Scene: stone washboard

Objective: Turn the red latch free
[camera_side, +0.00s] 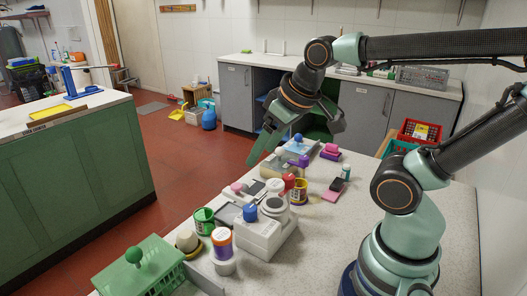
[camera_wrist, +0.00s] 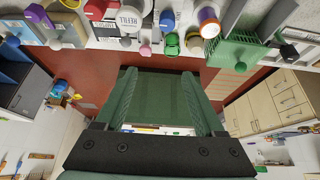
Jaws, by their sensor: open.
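A small red piece (camera_side: 289,180) stands among the items on the near worktop in the side view. A red piece also shows at the top of the wrist view (camera_wrist: 167,18). Both are too small to tell whether either is the latch or how it is turned. My gripper (camera_side: 290,148) is above the far part of the worktop, up and behind the red piece and apart from it. Its green fingers (camera_wrist: 158,76) are spread, with nothing held between them.
A green basket (camera_side: 140,272) is at the near left. The worktop's right part is clearer.

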